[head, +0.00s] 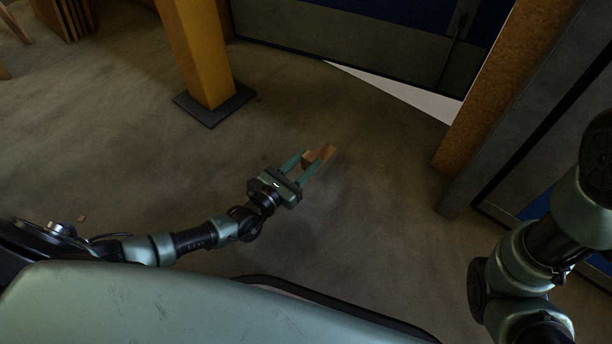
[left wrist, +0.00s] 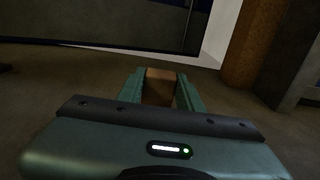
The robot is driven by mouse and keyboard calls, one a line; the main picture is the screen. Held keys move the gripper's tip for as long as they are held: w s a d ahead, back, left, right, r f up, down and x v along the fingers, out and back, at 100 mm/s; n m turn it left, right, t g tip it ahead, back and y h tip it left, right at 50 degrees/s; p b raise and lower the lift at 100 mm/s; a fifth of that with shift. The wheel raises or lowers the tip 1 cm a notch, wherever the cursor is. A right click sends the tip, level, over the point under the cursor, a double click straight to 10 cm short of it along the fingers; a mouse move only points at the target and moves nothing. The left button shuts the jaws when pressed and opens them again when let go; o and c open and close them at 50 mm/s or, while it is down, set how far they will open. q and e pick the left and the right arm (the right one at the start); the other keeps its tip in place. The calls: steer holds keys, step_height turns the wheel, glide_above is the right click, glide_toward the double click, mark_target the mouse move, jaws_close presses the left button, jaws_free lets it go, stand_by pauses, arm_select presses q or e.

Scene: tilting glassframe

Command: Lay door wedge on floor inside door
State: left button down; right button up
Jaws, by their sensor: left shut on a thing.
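The door wedge (head: 325,154) is a small brown wooden piece. My left gripper (head: 307,163) is shut on it and reaches forward over the floor; I cannot tell exactly how high above the floor the wedge is. In the left wrist view the wedge (left wrist: 160,86) sits between the two green fingers of the left gripper (left wrist: 160,92). The door (head: 390,45), dark with blue panels, is at the top in the head view, beyond the gripper. My right arm shows at the right edge, but its gripper is out of view.
A yellow post (head: 198,50) on a dark square base plate (head: 213,104) stands left of the gripper. A rust-brown post (head: 500,85) and a grey frame (head: 530,105) stand on the right. A pale bright strip (head: 400,92) shows beside the door's lower edge. Bare floor (head: 360,210) surrounds the gripper.

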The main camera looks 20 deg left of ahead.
arm_select(q)
step_height(320, 180, down, 4)
steer(key=b, duration=0.3)
steer(key=shift+f, duration=0.2)
steer(key=shift+r, duration=0.15)
steer(key=c, duration=0.9)
jaws_free()
steer(key=shift+c, duration=0.2)
steer(key=shift+s, duration=0.1)
steer(key=p+v, duration=0.5)
steer(key=v, duration=0.5)
steer(key=shift+s+a+r, duration=0.1)
steer(key=shift+s+a, duration=0.05)
steer(key=shift+s, duration=0.15)
steer(key=shift+s+a, duration=0.2)
steer(key=shift+s, duration=0.35)
